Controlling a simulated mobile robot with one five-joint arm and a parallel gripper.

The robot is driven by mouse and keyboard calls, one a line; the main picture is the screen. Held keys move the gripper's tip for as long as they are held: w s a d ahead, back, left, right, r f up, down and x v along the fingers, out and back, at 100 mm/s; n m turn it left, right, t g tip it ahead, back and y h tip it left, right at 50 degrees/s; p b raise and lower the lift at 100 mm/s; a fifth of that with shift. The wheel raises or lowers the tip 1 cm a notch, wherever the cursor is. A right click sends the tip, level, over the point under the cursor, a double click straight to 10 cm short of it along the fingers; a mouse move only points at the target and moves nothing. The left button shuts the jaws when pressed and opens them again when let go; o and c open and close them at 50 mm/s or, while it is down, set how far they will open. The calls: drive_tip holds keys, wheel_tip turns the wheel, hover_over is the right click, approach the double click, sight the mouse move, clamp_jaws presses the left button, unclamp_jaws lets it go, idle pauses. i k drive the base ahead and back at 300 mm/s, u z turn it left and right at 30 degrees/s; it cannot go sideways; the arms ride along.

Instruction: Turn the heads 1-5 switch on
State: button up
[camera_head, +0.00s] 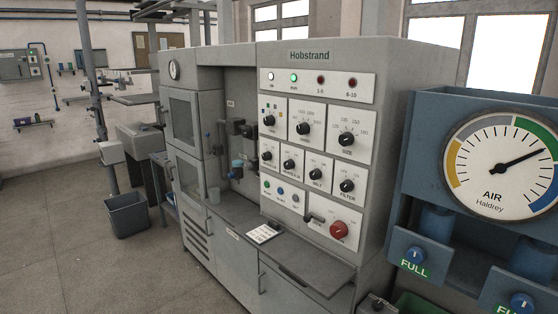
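A grey Hobstrand cabinet (430,75) stands in the middle with white control panels on its front. I cannot tell which control is the heads 1-5 switch. My gripper is not in view.
A blue unit with an AIR gauge (500,165) stands close at right. A bin (127,214) stands at left. The floor (65,250) at lower left is clear.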

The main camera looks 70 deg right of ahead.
sight(267, 156)
drive_tip(key=z, duration=0.25)
drive_tip(key=i, duration=1)
